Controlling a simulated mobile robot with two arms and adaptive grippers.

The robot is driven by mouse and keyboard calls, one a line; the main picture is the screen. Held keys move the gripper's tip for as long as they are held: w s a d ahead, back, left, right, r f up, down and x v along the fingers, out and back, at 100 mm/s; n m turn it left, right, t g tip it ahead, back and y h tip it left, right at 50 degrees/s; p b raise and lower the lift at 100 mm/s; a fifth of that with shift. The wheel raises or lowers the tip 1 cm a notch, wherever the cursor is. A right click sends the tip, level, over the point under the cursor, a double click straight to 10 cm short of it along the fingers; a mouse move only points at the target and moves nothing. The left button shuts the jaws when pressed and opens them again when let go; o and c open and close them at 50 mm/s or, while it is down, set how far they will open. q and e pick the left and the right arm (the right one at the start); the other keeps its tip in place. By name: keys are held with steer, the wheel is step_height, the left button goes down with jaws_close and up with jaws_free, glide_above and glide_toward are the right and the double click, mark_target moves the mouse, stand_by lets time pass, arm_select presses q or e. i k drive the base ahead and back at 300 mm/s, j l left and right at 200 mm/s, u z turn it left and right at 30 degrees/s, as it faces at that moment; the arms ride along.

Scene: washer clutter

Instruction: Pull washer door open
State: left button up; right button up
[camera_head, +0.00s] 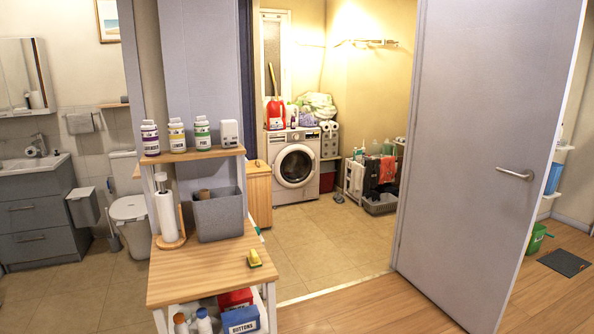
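A white front-loading washer (278,178) stands against the far wall of the tiled room, seen through a doorway. Its round door (294,166) has a pale ring around dark glass and looks closed. Neither of my grippers shows in the head view, so I cannot see where they are or what they hold.
A wooden shelf unit (190,285) with bottles, a grey bin and a paper roll stands in the left foreground. A large grey room door (470,130) stands open at right. A cart (356,180) and a grey basket (381,206) are right of the washer. The tiled floor before it is clear.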

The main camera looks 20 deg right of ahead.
mark_target(277, 168)
steer(key=i+l+z, duration=1.25)
steer(key=i+z, duration=0.4)
steer(key=i, duration=0.15)
steer(key=i+u, duration=0.2)
steer(key=i, duration=0.2)
steer(key=i+l+u, duration=0.2)
steer(key=i, duration=0.2)
steer(key=i+l+u, duration=0.15)
steer(key=i, duration=0.25)
steer(key=i+j+u, duration=0.15)
steer(key=i+u, duration=0.2)
steer(key=i, duration=0.35)
steer(key=i+u, duration=0.35)
steer(key=i, duration=0.35)
steer(key=i+l, duration=0.1)
steer(key=i, duration=1.6)
steer(key=i+l, duration=0.15)
steer(key=i, duration=0.7)
steer(key=j+u, duration=0.05)
